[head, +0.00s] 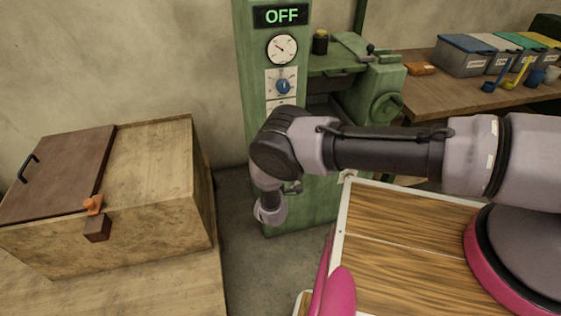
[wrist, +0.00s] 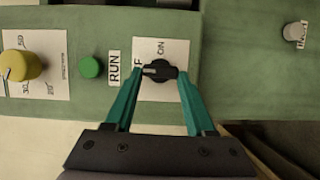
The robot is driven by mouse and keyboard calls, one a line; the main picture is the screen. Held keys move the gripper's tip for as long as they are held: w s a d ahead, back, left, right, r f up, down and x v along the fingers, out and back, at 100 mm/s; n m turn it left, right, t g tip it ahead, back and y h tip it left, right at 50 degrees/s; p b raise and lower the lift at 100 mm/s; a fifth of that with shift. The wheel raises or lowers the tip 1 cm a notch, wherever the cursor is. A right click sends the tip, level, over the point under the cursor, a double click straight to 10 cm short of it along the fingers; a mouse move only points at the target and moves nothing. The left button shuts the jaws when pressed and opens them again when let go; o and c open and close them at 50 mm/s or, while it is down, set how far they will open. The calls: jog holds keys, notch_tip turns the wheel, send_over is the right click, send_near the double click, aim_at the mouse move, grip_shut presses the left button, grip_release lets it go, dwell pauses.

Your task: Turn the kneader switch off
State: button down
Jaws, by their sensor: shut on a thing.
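The kneader switch (wrist: 160,71) is a black rotary knob on a white plate on the green panel, in the wrist view. Its white pointer mark faces left, toward a partly hidden label ending in F; ON is printed above it. My gripper (wrist: 161,77) has its teal fingers on both sides of the knob and is shut on it. In the head view my arm reaches down in front of the green kneader cabinet (head: 320,212); the switch and fingertips are hidden there. The cabinet's display (head: 281,16) reads OFF in green.
Beside the switch in the wrist view are a green button (wrist: 91,67) by a RUN label and a yellow dial (wrist: 17,67). The head view shows a gauge (head: 283,49), a blue knob (head: 283,87), a wooden box (head: 150,165) at left and a bench (head: 450,100) with bins.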

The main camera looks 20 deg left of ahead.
dwell(0.5)
jog(key=shift+c, duration=1.2)
grip_release()
jog(key=s+d, duration=0.1)
jog(key=s, duration=0.9)
jog(key=shift+s+d, duration=0.35)
